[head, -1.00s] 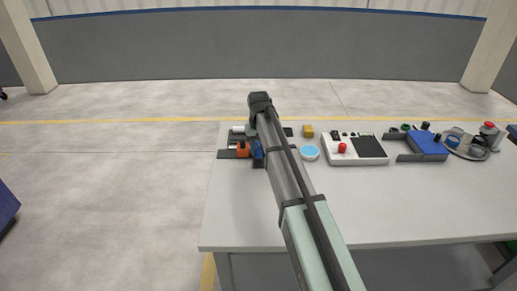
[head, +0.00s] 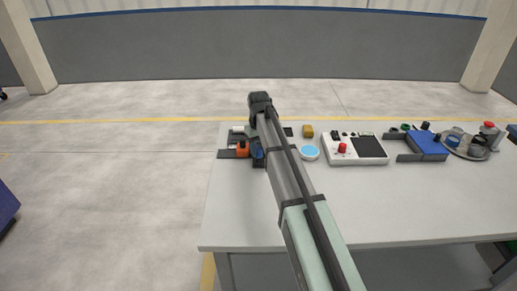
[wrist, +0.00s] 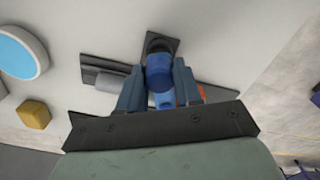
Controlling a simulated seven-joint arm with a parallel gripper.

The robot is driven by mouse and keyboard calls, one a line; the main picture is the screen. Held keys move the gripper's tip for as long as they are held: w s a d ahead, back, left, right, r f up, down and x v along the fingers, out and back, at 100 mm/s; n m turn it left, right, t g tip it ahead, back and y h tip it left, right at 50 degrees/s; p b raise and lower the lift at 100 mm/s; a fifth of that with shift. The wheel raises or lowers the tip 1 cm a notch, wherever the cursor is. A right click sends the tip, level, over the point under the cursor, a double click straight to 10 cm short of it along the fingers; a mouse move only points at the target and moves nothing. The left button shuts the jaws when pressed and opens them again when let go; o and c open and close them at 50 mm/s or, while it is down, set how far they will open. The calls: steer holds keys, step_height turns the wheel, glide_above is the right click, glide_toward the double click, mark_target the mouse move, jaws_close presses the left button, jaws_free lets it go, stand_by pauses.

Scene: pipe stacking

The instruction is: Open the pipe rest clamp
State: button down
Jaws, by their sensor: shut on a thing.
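The pipe rest (head: 227,154) stands at the table's left end, with an orange part (head: 242,149) on it. It is partly hidden behind my arm. In the wrist view, the rest's dark plate (wrist: 172,42) and dark rails (wrist: 98,65) lie below my gripper. My gripper (wrist: 159,85) has its two blue fingers on either side of a blue round clamp part (wrist: 159,74) with a dark top, and is shut on it. A little of the orange part shows beside the right finger. The fingertips' contact cannot be made out in the head view.
A round light-blue-topped dish (head: 309,153) and a yellow block (head: 308,131) are right of the rest. Farther right are a white box with a red knob (head: 355,149), a blue fixture (head: 427,146) and a round tray (head: 465,152). The table's front is clear.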

mark_target(258, 148)
steer(key=n, duration=0.7)
steer(key=shift+a, duration=0.1)
steer(key=n, duration=0.4)
steer(key=shift+n, duration=1.9)
steer(key=shift+n, duration=0.3)
steer(key=c, duration=0.8)
jaws_free()
step_height(258, 148, up, 14)
steer(key=shift+f, duration=0.1)
